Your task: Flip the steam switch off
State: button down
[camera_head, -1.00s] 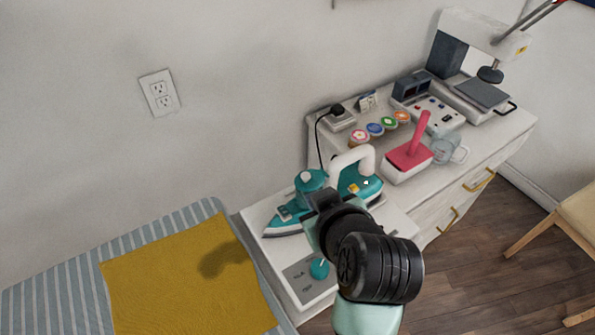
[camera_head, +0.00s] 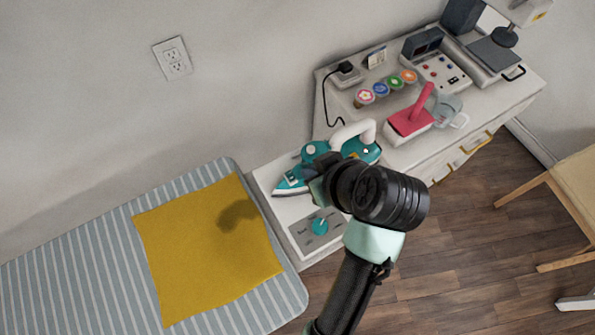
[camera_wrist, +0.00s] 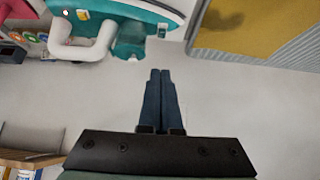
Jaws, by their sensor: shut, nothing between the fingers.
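I cannot tell which control is the steam switch. My gripper (camera_head: 316,190) is at the front side of the iron and hides part of it. In the wrist view my gripper (camera_wrist: 159,72) has its fingers together and empty, with the iron's handle (camera_wrist: 85,48) ahead to the left.
A yellow cloth (camera_head: 205,265) lies on a striped ironing pad (camera_head: 85,240) at left. A chair (camera_head: 565,190) stands at right.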

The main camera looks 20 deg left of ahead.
jog(key=p, duration=0.2)
send_over(293, 180)
notch_tip(293, 180, down, 8)
jog(key=shift+s+d+f, duration=0.2)
jog(key=shift+d+f, duration=0.05)
jog(key=shift+f, duration=0.4)
jog(key=shift+s+d+f, duration=0.15)
jog(key=shift+d+f, duration=0.1)
jog(key=shift+f, duration=1.05)
jog(key=shift+f, duration=0.1)
jog(key=f+b, duration=0.1)
jog(key=b, duration=0.2)
jog(key=shift+s+d+f+t+y, duration=0.2)
jog(key=shift+s+f+t+y, duration=0.05)
jog(key=shift+f+t+y, duration=0.15)
jog(key=shift+r+p, duration=0.5)
jog(key=shift+r, duration=0.05)
jog(key=shift+w+r, duration=0.1)
jog(key=shift+r+p, duration=0.7)
